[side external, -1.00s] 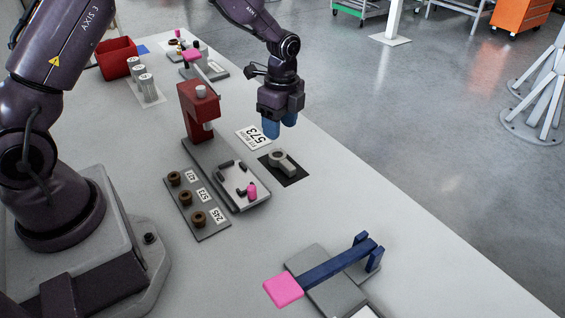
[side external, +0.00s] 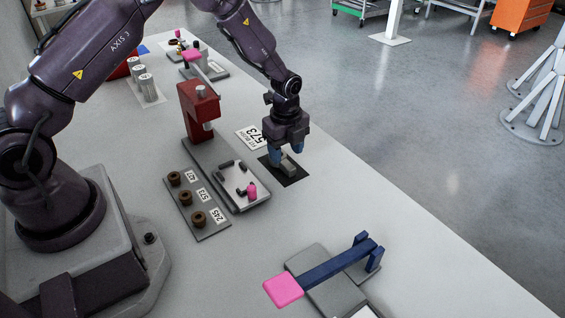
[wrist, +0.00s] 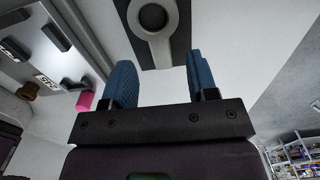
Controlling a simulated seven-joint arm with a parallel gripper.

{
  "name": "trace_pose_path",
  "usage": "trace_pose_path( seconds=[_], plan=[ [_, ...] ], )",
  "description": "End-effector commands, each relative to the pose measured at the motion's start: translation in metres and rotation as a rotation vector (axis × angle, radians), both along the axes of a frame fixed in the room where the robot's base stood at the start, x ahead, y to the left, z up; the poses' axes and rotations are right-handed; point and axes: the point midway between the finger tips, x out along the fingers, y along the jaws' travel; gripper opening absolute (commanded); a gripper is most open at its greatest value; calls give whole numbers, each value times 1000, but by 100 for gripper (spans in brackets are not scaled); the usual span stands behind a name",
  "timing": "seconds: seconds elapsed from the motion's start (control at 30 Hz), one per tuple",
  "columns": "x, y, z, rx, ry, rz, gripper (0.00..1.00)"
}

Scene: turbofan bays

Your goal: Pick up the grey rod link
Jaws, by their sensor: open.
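The grey rod link (side external: 291,166) lies on a black mat (side external: 297,181) near the table's right side in the side view. In the wrist view the rod link (wrist: 169,51) shows its round eye at the top and its shank running down between my fingers. My gripper (side external: 285,152) is over the mat, pointing down, with its blue fingertips low beside the link. In the wrist view my gripper (wrist: 160,80) is open, with a blue finger on each side of the link and visible gaps. Part of the link is hidden by the gripper in the side view.
A red press (side external: 198,108) and a grey fixture plate (side external: 250,204) stand left of the mat. A board with several brown bushings (side external: 186,197) is beside them. A white 573 label (side external: 250,137) lies close behind. A blue lever with a pink pad (side external: 284,289) is in front.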

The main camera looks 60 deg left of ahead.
Motion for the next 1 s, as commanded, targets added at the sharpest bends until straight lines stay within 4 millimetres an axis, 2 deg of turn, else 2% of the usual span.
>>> trace_pose_path(
  seconds=[0.1, 0.2, 0.5, 0.57, 0.73, 0.77, 1.0],
  plan=[
    [0, 1, -21, 0, 4, 1, 53],
    [0, 1, -33, 0, 3, 0, 53],
    [1, 1, -38, 0, 0, 1, 53],
    [0, 1, -38, 0, 0, 1, 42],
    [0, 1, -38, 0, 0, 1, 3],
    [0, 1, -38, 0, 0, 1, 0],
    [1, 1, -37, 0, -1, 1, 0]
  ],
)
